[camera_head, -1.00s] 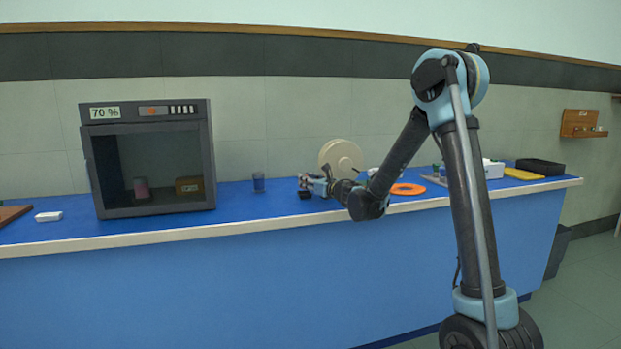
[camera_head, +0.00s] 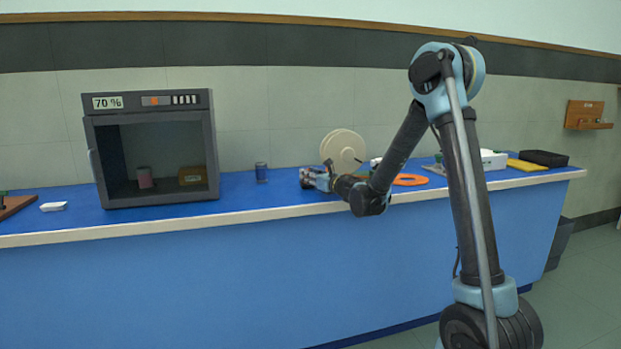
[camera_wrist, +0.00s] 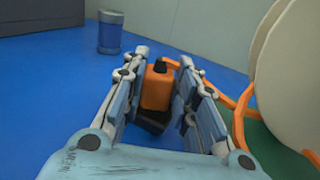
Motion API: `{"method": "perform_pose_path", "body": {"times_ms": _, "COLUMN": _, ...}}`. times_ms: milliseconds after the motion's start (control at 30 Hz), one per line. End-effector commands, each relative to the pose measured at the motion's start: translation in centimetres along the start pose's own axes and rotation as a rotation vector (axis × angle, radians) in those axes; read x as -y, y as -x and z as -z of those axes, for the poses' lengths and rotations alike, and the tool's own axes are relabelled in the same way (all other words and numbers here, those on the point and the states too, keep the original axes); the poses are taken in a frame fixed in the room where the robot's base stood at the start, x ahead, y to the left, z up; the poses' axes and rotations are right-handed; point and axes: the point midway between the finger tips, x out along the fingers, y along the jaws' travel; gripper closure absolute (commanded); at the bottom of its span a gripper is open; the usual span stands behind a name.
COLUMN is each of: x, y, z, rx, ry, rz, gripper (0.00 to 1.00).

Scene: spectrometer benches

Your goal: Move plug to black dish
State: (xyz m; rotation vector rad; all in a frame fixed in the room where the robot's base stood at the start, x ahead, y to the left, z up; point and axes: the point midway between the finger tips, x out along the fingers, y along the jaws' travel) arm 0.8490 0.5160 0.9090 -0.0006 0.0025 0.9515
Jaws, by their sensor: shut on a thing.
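The plug (camera_wrist: 158,88) is an orange block with a black tip, seen between my fingers in the wrist view. My gripper (camera_wrist: 160,85) is shut on it. A dark piece shows just below the plug, partly hidden by the fingers. An orange cable (camera_wrist: 240,115) runs behind the right finger, beside a round cream spool. In the head view my gripper (camera_head: 308,178) is low over the blue bench, left of the spool; the plug cannot be made out there. A shallow black dish (camera_head: 543,159) lies at the bench's far right end.
The cream spool (camera_head: 344,150) stands close to my gripper. An orange ring (camera_head: 410,180), a white box (camera_head: 493,160) and a yellow pad (camera_head: 526,165) lie toward the right.

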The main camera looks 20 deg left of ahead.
Motion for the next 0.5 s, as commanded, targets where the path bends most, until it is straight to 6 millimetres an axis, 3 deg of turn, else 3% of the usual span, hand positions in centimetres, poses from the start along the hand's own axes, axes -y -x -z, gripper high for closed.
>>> {"method": "perform_pose_path", "body": {"times_ms": 500, "x": 0.09, "y": 0.62, "z": 0.12, "rx": -0.001, "ry": 0.003, "rz": 0.004, "gripper": 1.00}}
